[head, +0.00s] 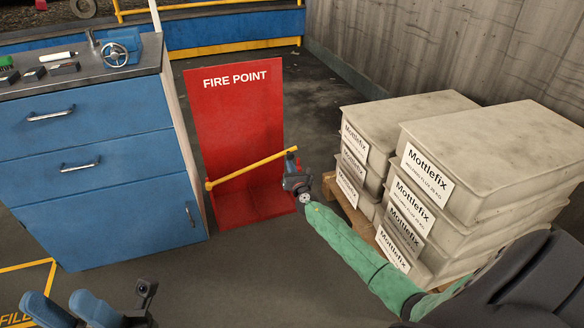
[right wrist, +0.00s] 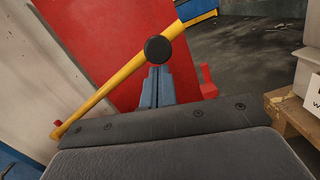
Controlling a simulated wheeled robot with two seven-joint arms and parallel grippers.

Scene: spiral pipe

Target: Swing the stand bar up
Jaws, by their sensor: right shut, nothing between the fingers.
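The red FIRE POINT stand (head: 240,115) is upright in the middle of the head view. Its yellow bar (head: 250,169) slants across the front, its right end higher than its left; it also shows in the right wrist view (right wrist: 103,93). A dark round knob (right wrist: 157,49) sits before the bar's upper part. My right gripper (head: 291,163) is just below the bar's right end. Its blue fingers (right wrist: 157,84) are together and empty, below the knob; I cannot tell whether they touch it. My left gripper (head: 68,305) is open and empty at the bottom left.
A blue drawer cabinet (head: 95,165) stands left of the stand, with tools and a vice on top. Grey Mottlefix boxes (head: 490,150) are stacked on a wooden pallet (head: 345,215) at right, close to my right arm. The floor before the stand is clear.

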